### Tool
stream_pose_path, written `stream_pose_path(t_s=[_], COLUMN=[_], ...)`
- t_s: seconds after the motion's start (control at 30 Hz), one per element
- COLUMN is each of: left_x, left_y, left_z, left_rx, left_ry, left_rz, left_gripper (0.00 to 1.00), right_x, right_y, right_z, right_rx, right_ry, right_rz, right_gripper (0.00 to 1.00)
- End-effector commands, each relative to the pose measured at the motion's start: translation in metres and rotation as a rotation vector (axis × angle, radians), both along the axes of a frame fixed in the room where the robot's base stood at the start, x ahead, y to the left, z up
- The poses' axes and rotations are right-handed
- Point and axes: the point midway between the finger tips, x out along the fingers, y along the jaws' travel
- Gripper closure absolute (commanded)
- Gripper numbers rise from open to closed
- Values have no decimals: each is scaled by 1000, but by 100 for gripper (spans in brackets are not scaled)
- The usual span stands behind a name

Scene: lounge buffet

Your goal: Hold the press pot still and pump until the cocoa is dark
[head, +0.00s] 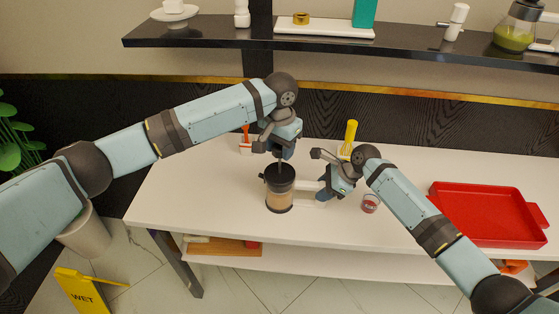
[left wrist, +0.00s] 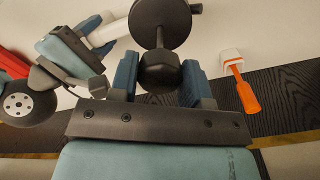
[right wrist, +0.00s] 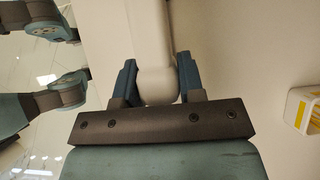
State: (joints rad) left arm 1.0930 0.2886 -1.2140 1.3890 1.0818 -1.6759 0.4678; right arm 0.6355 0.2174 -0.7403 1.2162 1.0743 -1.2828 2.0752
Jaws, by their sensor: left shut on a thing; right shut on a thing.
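The press pot (head: 279,197) stands upright on the white counter, with a black lid and light tan-brown cocoa showing through its side. My left gripper (head: 282,154) is above it, shut on the dark plunger knob (left wrist: 158,76), and a length of rod shows between the knob and lid. The round lid (left wrist: 160,22) also shows in the left wrist view. My right gripper (head: 325,184) is at the pot's right side, shut on its pale handle (right wrist: 156,82). The fingers hide part of the handle.
A red tray (head: 482,238) lies on the counter (head: 200,205) at right. A small red-and-white cup (head: 370,204), a yellow-handled tool (head: 350,132) and an orange-handled tool (head: 245,133) stand nearby. A black shelf (head: 200,40) holds items above. The counter left of the pot is clear.

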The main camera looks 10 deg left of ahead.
Motion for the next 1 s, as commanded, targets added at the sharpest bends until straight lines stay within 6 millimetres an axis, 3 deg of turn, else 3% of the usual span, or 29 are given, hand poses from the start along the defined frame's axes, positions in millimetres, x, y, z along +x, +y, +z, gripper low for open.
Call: stream_pose_path(t_s=[0.03, 1.0], left_x=[0, -1], left_y=[-1, -1], left_z=[0, -50], left_rx=[-3, -1], left_ry=[-2, 3], left_rz=[-2, -2], left_gripper=[94, 94], right_x=[-4, -4], right_y=[-2, -1], right_z=[-9, -8], right_rx=[-10, -9], right_ry=[11, 9], right_rz=[0, 4], right_gripper=[100, 100])
